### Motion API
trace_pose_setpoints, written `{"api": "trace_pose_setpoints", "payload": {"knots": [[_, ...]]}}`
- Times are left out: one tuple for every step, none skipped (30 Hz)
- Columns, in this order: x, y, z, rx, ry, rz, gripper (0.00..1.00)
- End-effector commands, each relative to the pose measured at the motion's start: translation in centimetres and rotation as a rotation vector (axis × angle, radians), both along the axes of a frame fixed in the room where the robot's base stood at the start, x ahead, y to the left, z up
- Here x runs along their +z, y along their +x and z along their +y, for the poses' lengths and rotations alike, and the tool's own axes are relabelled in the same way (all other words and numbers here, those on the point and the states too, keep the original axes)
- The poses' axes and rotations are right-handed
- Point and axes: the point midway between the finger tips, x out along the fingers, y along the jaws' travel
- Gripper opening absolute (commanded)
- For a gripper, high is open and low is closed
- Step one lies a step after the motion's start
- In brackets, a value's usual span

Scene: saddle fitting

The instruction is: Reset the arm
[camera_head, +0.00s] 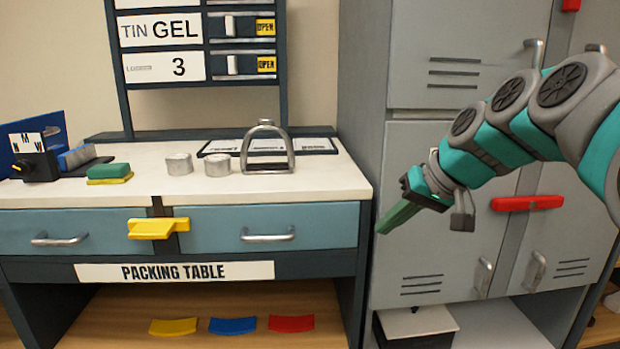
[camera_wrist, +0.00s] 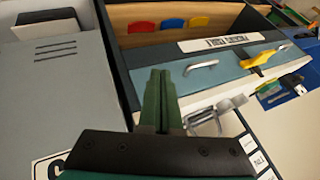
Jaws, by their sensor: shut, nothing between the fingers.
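My gripper (camera_head: 396,217) hangs in front of the grey locker, just right of the packing table, with its green fingers pointing down and left. In the wrist view the two green fingers (camera_wrist: 159,100) lie together with nothing between them. My teal and grey arm reaches in from the right of the head view. The gripper touches nothing that I can see.
The packing table (camera_head: 330,178) holds a metal stirrup (camera_head: 267,150), two metal cylinders (camera_head: 179,164) and a green-and-yellow block (camera_head: 110,173). A yellow latch (camera_head: 157,228) sits between two drawers. The grey locker (camera_head: 410,160) has a red handle (camera_head: 527,203).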

Motion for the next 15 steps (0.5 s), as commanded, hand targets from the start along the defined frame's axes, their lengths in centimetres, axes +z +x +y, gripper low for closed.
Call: {"api": "trace_pose_setpoints", "payload": {"knots": [[-1.9,-2.3,1.2,0.01,-0.029,0.054,0.0],[-3.0,-3.5,1.7,0.015,-0.047,0.084,0.0],[-4.7,-5.2,2.2,0.017,-0.07,0.128,0.0],[-5.8,-6.5,2.5,0.02,-0.088,0.158,0.0],[-6.9,-7.9,2.7,0.021,-0.108,0.186,0.0],[-8.5,-9.7,3.0,0.023,-0.136,0.228,0.0],[-9.5,-11.1,3.0,0.023,-0.158,0.256,0.0],[-10.7,-12.6,3.1,0.022,-0.178,0.287,0.0],[-12.0,-14.4,3.0,0.022,-0.207,0.321,0.0],[-13.2,-16.0,2.9,0.021,-0.229,0.351,0.0],[-14.2,-17.4,2.8,0.019,-0.252,0.379,0.0],[-15.5,-19.4,2.4,0.016,-0.283,0.413,0.0],[-16.4,-20.8,2.2,0.013,-0.305,0.438,0.0],[-17.2,-22.1,1.9,0.011,-0.326,0.459,0.0],[-18.4,-23.9,1.5,0.007,-0.352,0.492,0.0]]}}
